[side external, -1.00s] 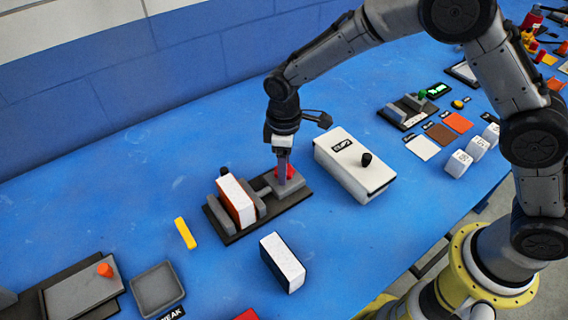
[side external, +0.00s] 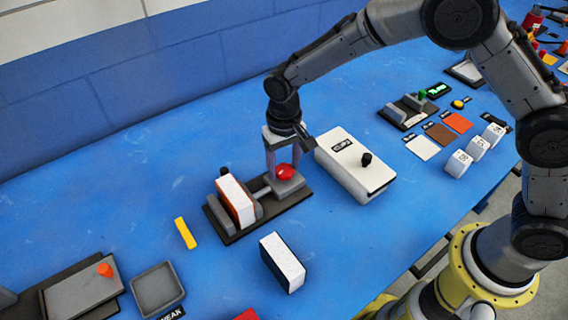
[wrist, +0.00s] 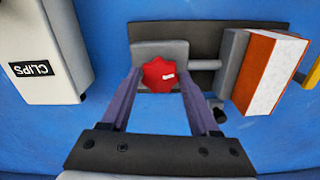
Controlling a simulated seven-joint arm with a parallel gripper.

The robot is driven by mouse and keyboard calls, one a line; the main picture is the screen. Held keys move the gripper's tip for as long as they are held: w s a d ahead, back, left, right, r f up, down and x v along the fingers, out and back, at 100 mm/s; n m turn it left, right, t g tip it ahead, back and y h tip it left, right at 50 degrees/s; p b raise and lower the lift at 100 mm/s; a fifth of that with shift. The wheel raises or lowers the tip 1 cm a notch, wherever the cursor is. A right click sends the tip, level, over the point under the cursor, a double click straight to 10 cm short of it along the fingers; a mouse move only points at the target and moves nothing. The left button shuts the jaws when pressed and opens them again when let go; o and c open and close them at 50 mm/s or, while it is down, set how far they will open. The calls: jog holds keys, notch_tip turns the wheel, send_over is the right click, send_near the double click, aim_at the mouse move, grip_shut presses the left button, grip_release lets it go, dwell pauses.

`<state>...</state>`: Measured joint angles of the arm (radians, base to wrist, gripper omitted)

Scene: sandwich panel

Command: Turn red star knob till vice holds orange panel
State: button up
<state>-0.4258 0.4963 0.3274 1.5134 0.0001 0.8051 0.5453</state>
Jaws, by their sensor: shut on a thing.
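The red star knob (side external: 285,172) sits on the grey end block of a small vice (side external: 228,238) with a dark base. My gripper (side external: 284,172) points down over it, one finger on each side. In the wrist view the fingertips (wrist: 160,76) are shut on the knob (wrist: 158,74). The orange panel (wrist: 256,72), with a white face, stands upright between the vice jaws; it also shows in the side view (side external: 238,202). The grey jaw (wrist: 234,62) on the knob side is close against its orange face; I cannot tell whether they touch.
A white CLIPS box (side external: 352,168) stands close right of the vice. A white-and-dark block (side external: 282,262) lies in front, and a yellow strip (side external: 185,233) lies left. A grey tray (side external: 158,288) is at lower left. The blue table behind the vice is clear.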

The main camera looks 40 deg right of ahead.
aim_at(284, 169)
jog(key=m, duration=0.5)
jog(key=shift+r+m, duration=0.1)
jog(key=shift+m, duration=0.2)
jog(key=m, duration=0.5)
jog(key=shift+m, duration=0.4)
jog(key=o, duration=1.4)
jog(key=shift+c, duration=0.2)
notch_tip(284, 169, up, 14)
